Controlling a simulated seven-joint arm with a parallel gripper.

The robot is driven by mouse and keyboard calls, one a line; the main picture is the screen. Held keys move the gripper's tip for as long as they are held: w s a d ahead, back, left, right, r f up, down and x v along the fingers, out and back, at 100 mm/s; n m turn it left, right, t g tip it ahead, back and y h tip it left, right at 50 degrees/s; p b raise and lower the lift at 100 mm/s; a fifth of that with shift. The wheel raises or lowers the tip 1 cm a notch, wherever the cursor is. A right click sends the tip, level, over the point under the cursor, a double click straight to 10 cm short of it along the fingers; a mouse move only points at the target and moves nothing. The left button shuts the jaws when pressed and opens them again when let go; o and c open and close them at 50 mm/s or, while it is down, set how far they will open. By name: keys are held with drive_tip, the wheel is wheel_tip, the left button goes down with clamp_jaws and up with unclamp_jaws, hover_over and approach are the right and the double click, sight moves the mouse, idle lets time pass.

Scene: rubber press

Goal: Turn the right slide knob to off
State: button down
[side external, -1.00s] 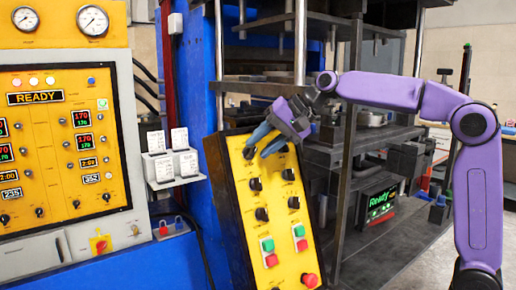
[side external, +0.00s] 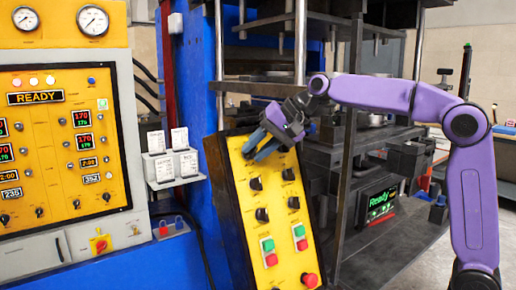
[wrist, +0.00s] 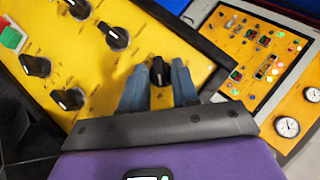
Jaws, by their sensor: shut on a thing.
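A yellow control panel (side external: 237,190) with two columns of black knobs leans beside the press. My gripper (side external: 256,150) is at the panel's upper end, its blue fingers closed around the top knob of the left column. In the wrist view, that knob (wrist: 158,76) sits between the two fingertips (wrist: 158,68). The side view mostly hides it behind the fingers. The top position of the right column is covered by my gripper in both views. Lower right-column knobs (side external: 288,174) stand free, and I cannot read the labels.
Green buttons (side external: 299,231) and red buttons (side external: 302,245) sit lower on the panel, with a red emergency knob (side external: 309,280). A yellow console (side external: 60,150) stands at left. Dark press shelves (side external: 335,155) are close on the right. A neighbouring knob (wrist: 113,37) is near the fingers.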

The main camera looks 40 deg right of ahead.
drive_tip(key=shift+a+r+n+g+h, duration=0.1)
drive_tip(key=shift+a+n+g+h, duration=0.05)
drive_tip(key=shift+n+h, duration=0.4)
drive_tip(key=shift+a+r+n+g+h, duration=0.1)
drive_tip(key=shift+n+g+h, duration=0.05)
drive_tip(key=shift+n+h, duration=0.4)
drive_tip(key=n+h, duration=0.2)
drive_tip(key=h, duration=0.1)
drive_tip(key=shift+a+n, duration=0.2)
drive_tip(key=shift+n, duration=0.2)
drive_tip(key=c, duration=1.2)
unclamp_jaws()
drive_tip(key=v, duration=1.2)
drive_tip(key=shift+w+a+r, duration=0.1)
drive_tip(key=shift+w+a, duration=0.1)
drive_tip(key=shift+w, duration=0.1)
